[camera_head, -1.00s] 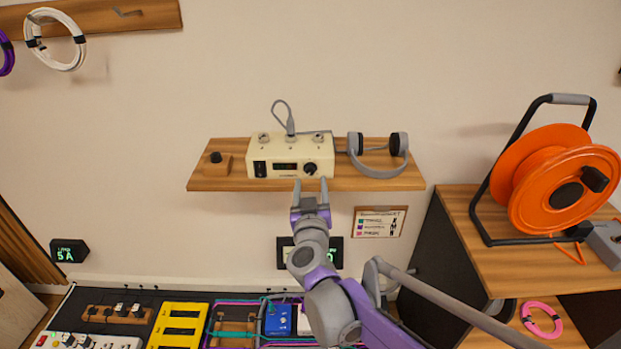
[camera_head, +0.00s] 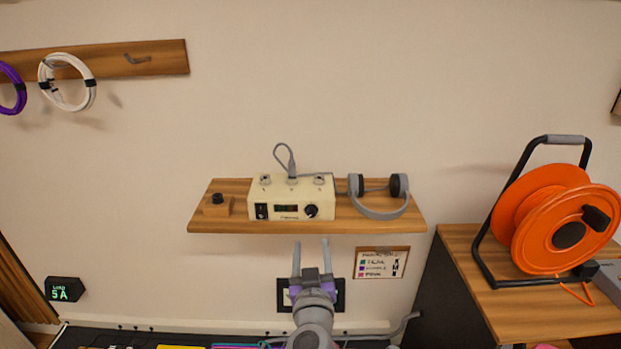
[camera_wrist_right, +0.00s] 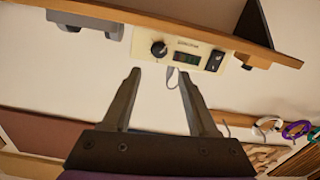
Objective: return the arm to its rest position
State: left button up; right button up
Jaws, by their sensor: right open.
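My right gripper (camera_head: 311,262) is open and empty. In the head view it points up, just below the wooden shelf, in front of the wall. In the right wrist view its two fingers (camera_wrist_right: 158,98) are spread apart with nothing between them. The cream box (camera_head: 290,198) with a dark knob and small display stands on the shelf above the gripper; it also shows in the right wrist view (camera_wrist_right: 186,55). My left gripper is in neither view.
The wooden shelf (camera_head: 230,226) also carries headphones (camera_head: 381,196) and a small wooden block with a black knob (camera_head: 217,205). An orange cable reel (camera_head: 556,222) stands on a cabinet (camera_head: 475,240) at right. Coiled cables (camera_head: 68,82) hang at upper left.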

jog(key=s+d+f+g+p, duration=0.3)
jog(key=s+d+g, duration=0.1)
jog(key=s, duration=0.5)
jog(key=s+d+f+m+g+p, duration=0.1)
jog(key=s+d+f+g+p, duration=0.2)
jog(key=s+d, duration=0.4)
jog(key=s+d+f+g+p, duration=0.3)
jog(key=s+d+g+p, duration=0.1)
jog(key=s, duration=0.6)
jog(key=shift+s+d+m+g+p, duration=0.35)
jog(key=shift+d+g, duration=0.45)
jog(key=shift+d, duration=0.3)
